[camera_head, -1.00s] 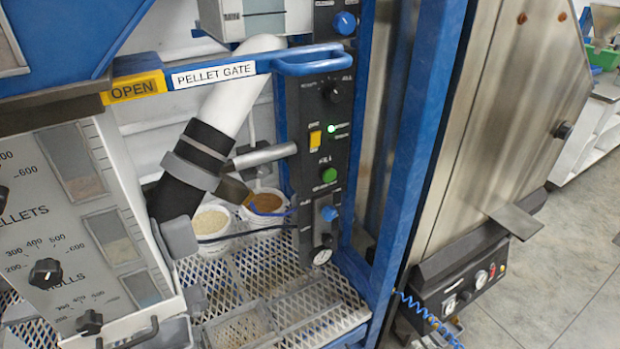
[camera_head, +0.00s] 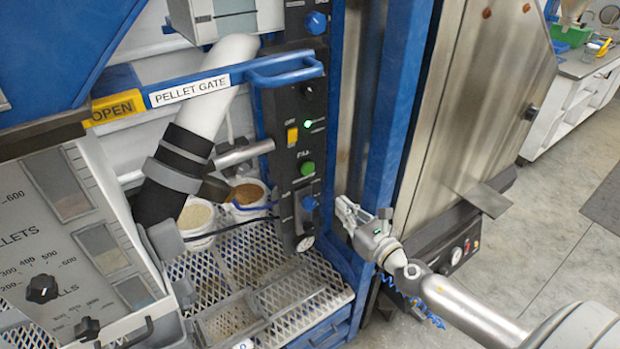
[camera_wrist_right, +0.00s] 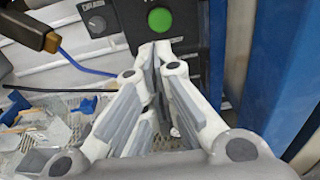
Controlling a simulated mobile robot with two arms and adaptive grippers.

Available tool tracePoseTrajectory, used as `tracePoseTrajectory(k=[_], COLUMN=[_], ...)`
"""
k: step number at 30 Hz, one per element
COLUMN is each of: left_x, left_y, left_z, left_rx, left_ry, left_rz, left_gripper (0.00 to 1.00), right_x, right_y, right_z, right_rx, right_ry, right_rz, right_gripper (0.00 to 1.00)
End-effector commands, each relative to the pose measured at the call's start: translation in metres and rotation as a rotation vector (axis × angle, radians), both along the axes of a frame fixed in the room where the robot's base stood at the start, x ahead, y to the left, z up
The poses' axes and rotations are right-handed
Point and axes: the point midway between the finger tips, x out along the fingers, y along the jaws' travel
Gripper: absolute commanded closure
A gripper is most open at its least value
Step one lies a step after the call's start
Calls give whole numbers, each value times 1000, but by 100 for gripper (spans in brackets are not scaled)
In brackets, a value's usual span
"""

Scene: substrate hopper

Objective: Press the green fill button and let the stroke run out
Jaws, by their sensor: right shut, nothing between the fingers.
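The green fill button (camera_head: 307,168) sits on the black control panel (camera_head: 290,110), below a yellow switch (camera_head: 292,135) and a small lit green lamp. In the right wrist view the button (camera_wrist_right: 159,19) shows just beyond my fingertips, uncovered. My right gripper (camera_head: 345,208) is shut and empty. In the head view it is to the right of and below the button, apart from it, in front of the blue frame post. In the right wrist view its fingertips (camera_wrist_right: 155,48) point toward the panel below the button. My left gripper is not in view.
The blue pellet gate handle (camera_head: 285,70) juts out above the panel. Two tubs, one with pale (camera_head: 197,215) and one with brown (camera_head: 248,192) contents, stand on the mesh shelf (camera_head: 230,262). A stainless steel cabinet (camera_head: 460,120) stands to the right. A blue coiled hose hangs near my right arm.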

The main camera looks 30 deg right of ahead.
Motion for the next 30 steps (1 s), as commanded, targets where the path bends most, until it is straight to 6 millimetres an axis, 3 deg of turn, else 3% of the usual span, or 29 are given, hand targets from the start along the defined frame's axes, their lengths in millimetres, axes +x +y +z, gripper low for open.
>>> tracePoseTrajectory(k=[11,30], left_x=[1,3], left_y=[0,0], left_z=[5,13], left_rx=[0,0], left_ry=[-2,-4], left_rz=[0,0], left_gripper=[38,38], right_x=[13,106], right_y=[0,9], right_z=[1,-3], right_rx=[5,6], right_ry=[-1,0], right_rz=[-2,-2], right_gripper=[100,100])
